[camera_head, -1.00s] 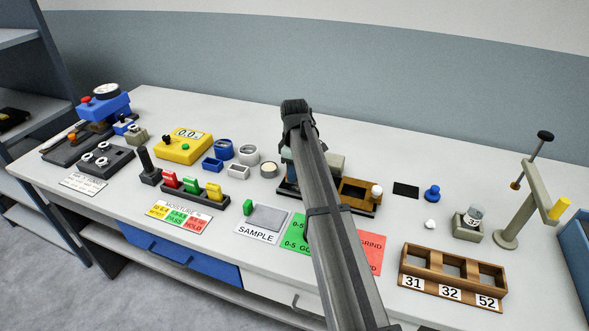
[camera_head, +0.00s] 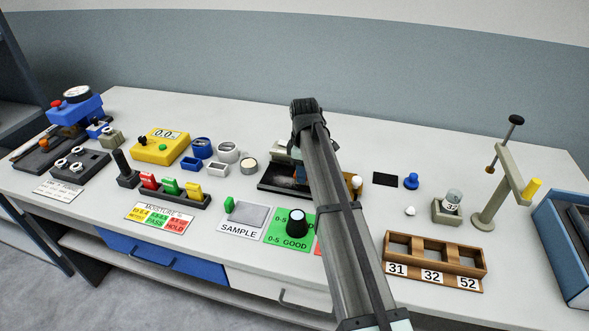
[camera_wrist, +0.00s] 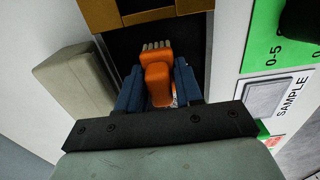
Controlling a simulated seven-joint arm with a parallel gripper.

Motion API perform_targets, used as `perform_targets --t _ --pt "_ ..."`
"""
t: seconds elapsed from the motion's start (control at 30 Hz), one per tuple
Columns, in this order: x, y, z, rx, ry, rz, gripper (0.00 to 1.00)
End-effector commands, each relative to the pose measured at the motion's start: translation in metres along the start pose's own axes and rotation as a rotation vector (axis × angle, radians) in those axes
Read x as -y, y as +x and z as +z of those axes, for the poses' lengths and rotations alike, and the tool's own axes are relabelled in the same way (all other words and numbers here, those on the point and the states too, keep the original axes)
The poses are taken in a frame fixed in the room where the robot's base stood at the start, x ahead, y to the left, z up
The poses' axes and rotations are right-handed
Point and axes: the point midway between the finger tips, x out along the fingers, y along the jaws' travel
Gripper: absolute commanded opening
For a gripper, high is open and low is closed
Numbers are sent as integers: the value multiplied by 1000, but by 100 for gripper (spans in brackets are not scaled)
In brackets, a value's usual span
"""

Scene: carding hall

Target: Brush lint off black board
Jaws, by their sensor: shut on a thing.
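My gripper (camera_wrist: 158,80) is shut on an orange brush (camera_wrist: 158,72), with a blue finger on each side of it. The brush's pale bristles point away from the wrist, over the black board (camera_wrist: 194,40). I cannot tell whether the bristles touch the board. In the head view the board's dark tray (camera_head: 265,184) shows left of my arm, which hides its right part. A small whitish patch shows beside the brush, but I cannot tell whether it is lint.
A wooden frame (camera_wrist: 150,14) borders the board, and a beige block (camera_wrist: 75,85) stands beside it. A black knob (camera_head: 297,222) stands on the green card (camera_head: 275,238). A SAMPLE card (camera_head: 240,231) and a wooden three-slot rack (camera_head: 435,252) are nearer the front.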

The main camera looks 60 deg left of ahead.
Motion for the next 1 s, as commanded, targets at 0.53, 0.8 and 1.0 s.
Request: perform_targets --t 0.53,0.8,1.0 --pt "8 0 -32 0 -1 0 0" --pt "8 0 -56 0 -2 0 0" --pt "9 0 -75 0 -2 0 0"
